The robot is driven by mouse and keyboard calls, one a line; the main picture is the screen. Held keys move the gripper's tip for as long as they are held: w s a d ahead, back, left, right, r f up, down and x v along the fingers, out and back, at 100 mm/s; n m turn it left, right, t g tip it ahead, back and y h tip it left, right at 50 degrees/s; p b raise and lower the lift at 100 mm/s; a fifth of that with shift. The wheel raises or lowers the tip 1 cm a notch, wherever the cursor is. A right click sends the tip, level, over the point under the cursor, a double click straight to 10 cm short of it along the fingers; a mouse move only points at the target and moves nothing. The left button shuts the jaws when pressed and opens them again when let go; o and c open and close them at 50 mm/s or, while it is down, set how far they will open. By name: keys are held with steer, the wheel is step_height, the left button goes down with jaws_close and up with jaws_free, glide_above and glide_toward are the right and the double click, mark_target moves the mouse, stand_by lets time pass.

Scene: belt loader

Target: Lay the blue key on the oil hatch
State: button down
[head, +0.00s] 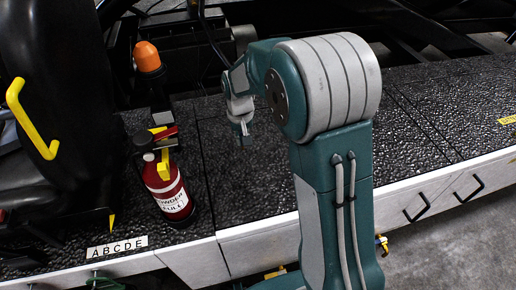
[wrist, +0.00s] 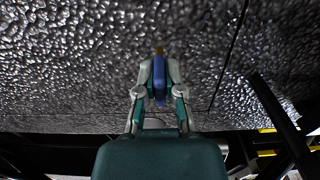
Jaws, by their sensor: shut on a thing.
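My gripper (head: 243,128) hangs over the black textured deck, left of my large grey and teal arm joint in the head view. In the wrist view my gripper (wrist: 158,68) is shut on the blue key (wrist: 158,82), which sits between the two fingers with a small brownish tip beyond them. The key cannot be made out in the head view. The deck (wrist: 80,70) fills most of the wrist view behind the fingers. Seams divide the deck into panels, but I cannot tell which one is the oil hatch.
A red fire extinguisher (head: 167,188) and an orange beacon (head: 147,57) stand left of my gripper. A black seat (head: 60,90) with a yellow handle is at far left. A yellow label (head: 507,120) lies on the deck at right. My arm hides part of the deck.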

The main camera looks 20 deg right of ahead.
steer(key=d+f, duration=0.1)
steer(key=w+d+f, duration=0.1)
steer(key=f, duration=0.1)
steer(key=d+f, duration=0.1)
steer(key=f, duration=0.1)
steer(key=shift+w+d, duration=0.2)
steer(key=shift+w, duration=0.2)
steer(key=shift+w+d+f, duration=0.1)
steer(key=shift+d+f, duration=0.05)
steer(key=shift+f, duration=0.8)
steer(key=shift+d+f, duration=0.15)
steer(key=shift+f, duration=0.8)
steer(key=c, duration=0.8)
jaws_free()
steer(key=shift+f, duration=0.1)
steer(key=shift+o, duration=0.2)
step_height(320, 180, up, 12)
steer(key=r, duration=0.1)
steer(key=s+r+t, duration=0.3)
steer(key=s+r, duration=0.9)
steer(key=s, duration=0.1)
steer(key=s+r+t, duration=0.1)
steer(key=s+t, duration=0.1)
steer(key=s, duration=1.2)
steer(key=shift+s+d+t, duration=0.15)
steer(key=shift+d+t, duration=0.1)
steer(key=shift+t, duration=0.05)
